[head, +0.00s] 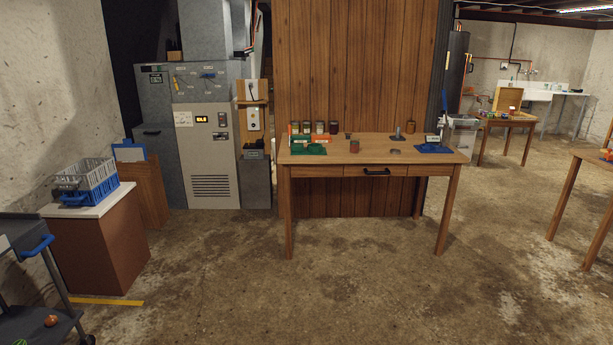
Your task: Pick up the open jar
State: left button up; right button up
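The jars are too small to tell for sure which is open. Neither of my grippers is in view.
A green tray (308,149) lies on the table's left and a blue item (434,149) on its right. Open concrete floor (330,295) lies in front. A brown cabinet (95,240) with a crate (88,182) and a cart (40,250) stand at the left.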

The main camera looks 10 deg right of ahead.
aim_at(354, 144)
jog(key=i+l+z, duration=0.3)
jog(key=i, duration=0.6)
jog(key=i+z, duration=0.3)
jog(key=i, duration=0.65)
